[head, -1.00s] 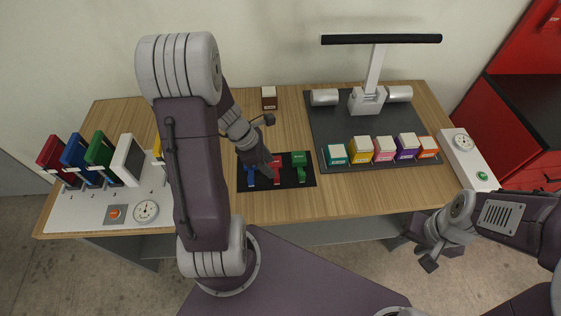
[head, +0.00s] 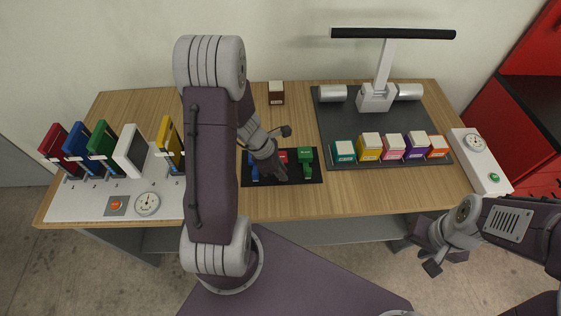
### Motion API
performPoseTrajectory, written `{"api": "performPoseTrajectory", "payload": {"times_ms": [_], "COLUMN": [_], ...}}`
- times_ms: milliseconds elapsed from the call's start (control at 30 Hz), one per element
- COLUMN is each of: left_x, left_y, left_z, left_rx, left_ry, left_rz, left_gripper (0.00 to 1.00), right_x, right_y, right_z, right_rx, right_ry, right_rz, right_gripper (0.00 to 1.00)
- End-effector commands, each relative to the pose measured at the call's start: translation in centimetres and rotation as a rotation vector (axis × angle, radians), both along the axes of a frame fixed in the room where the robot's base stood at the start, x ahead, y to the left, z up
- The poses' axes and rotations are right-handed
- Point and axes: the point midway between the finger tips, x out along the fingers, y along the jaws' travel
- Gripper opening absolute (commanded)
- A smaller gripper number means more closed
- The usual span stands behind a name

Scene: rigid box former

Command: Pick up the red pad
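The red pad (head: 283,157) lies on a black mat (head: 311,179) near the table's middle, between a blue one (head: 254,174) and a green one (head: 305,158). My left gripper (head: 284,153) is open just above the red pad, with one finger on the far side and one on the near side. It partly covers the red and blue pads. I cannot tell whether it touches either. My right gripper (head: 416,256) is open and empty in front of the table's front edge, at the right.
Red, blue, green, white and yellow panels stand in a white rack (head: 75,203) at the left. A dark mat (head: 335,120) holds several coloured boxes and a grey stand (head: 377,97). A brown box (head: 276,95) stands behind. A white panel (head: 483,165) is at the right.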

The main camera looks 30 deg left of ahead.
Motion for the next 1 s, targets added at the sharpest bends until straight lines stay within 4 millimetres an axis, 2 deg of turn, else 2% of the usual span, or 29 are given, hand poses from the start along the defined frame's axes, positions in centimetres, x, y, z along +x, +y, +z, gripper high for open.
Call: {"api": "performPoseTrajectory", "payload": {"times_ms": [367, 467, 633, 767, 1000], "left_x": [0.0, 0.1, 0.1, 0.6, 1.7], "left_y": [0.0, 0.0, 0.0, -2.9, -8.3], "left_z": [0.4, 1.5, 4.7, 6.0, 9.5], "left_rx": [0.0, 0.001, 0.002, 0.0, 0.0], "left_ry": [-0.001, -0.003, -0.006, -0.004, -0.004], "left_rz": [0.0, -0.001, -0.002, -0.009, -0.009], "left_gripper": [0.0, 0.0, 0.0, 0.0, 0.0], "right_x": [0.0, 0.0, 0.0, 0.0, 0.0], "right_y": [0.0, 0.0, 0.0, 0.0, 0.0], "right_z": [0.2, 0.8, 2.3, 2.4, 4.0], "right_rx": [0.0, 0.0, 0.0, 0.0, 0.0], "right_ry": [0.0, 0.0, 0.0, 0.0, 0.0], "right_rz": [0.0, 0.0, 0.0, 0.0, 0.0], "right_gripper": [0.36, 0.36, 0.36, 0.36, 0.36]}}
